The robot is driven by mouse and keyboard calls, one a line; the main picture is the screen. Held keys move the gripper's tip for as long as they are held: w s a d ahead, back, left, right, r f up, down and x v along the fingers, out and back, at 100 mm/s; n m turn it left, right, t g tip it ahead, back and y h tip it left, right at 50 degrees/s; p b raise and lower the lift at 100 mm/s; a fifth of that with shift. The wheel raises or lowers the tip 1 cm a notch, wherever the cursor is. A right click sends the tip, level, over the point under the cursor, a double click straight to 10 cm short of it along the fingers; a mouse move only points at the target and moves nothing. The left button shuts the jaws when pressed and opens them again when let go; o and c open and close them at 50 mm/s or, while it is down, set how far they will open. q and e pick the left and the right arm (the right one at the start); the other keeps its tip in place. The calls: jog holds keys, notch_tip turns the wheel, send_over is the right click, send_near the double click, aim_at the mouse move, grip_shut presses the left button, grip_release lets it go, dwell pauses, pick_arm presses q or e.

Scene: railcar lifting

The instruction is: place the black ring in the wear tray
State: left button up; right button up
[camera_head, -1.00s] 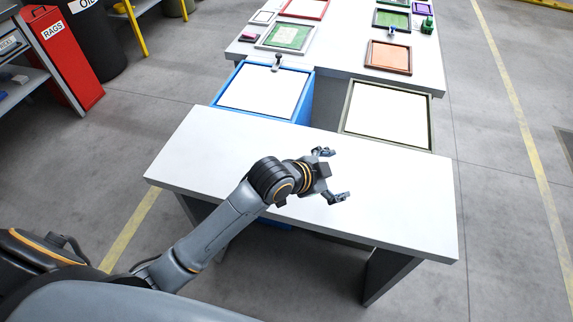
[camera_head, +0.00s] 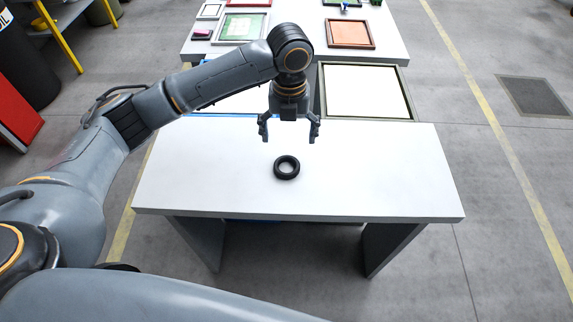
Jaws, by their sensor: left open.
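The black ring (camera_head: 286,176) lies flat and alone on the white front table (camera_head: 380,175). My left gripper (camera_head: 289,138) is open and points down, its two fingers spread, just beyond and above the ring. Nothing is between the fingers. Two large trays with white floors stand behind the front table: an olive-rimmed one (camera_head: 368,121) on the right, and a blue-rimmed one (camera_head: 222,115) on the left, mostly hidden by my left arm. I cannot tell which one is the wear tray. My right gripper is not in view.
A farther white table holds several small framed trays, including a brown-rimmed one (camera_head: 373,35) and a green-floored one (camera_head: 243,27). A red bin (camera_head: 15,115) stands at the left. The front table is clear around the ring.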

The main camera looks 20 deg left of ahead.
aim_at(287, 165)
pick_arm(q)
jog(key=f, duration=0.5)
jog(key=f+p, duration=0.1)
jog(key=f, duration=0.4)
jog(key=shift+a+f, duration=0.2)
jog(key=shift+f, duration=0.15)
jog(key=c, duration=1.3)
jog(key=shift+c, duration=0.2)
